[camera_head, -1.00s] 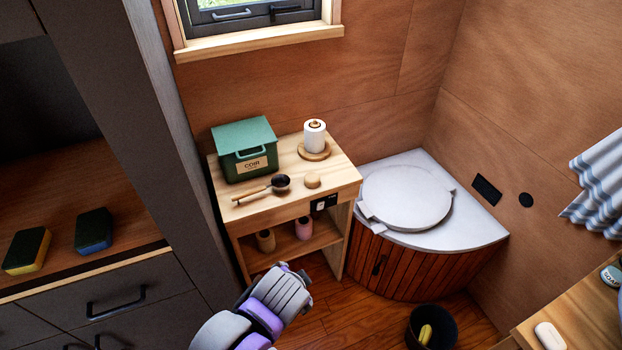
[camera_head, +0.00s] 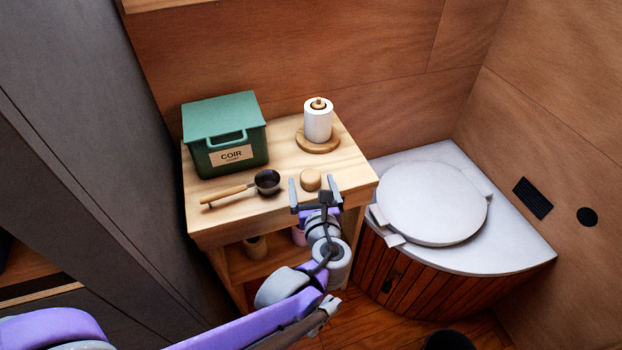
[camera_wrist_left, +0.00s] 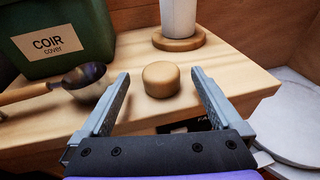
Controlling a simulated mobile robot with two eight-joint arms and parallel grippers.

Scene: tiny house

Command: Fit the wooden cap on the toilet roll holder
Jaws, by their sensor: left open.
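The wooden cap (camera_head: 311,179), a short round light-wood piece, stands on the shelf top near its front edge. It also shows in the left wrist view (camera_wrist_left: 161,79), centred ahead of the fingers. The toilet roll holder (camera_head: 317,146) has a round wooden base at the back right of the shelf top and carries a white roll (camera_head: 318,121). Its wooden post top shows above the roll. My left gripper (camera_head: 313,187) is open at the front edge, its two fingers reaching toward the cap on either side, with nothing held. My right gripper is not in view.
A green COIR box (camera_head: 225,135) stands at the back left of the shelf top (camera_head: 345,165). A dark scoop with a wooden handle (camera_head: 267,182) lies just left of the cap. The toilet with its white lid (camera_head: 432,203) stands to the right.

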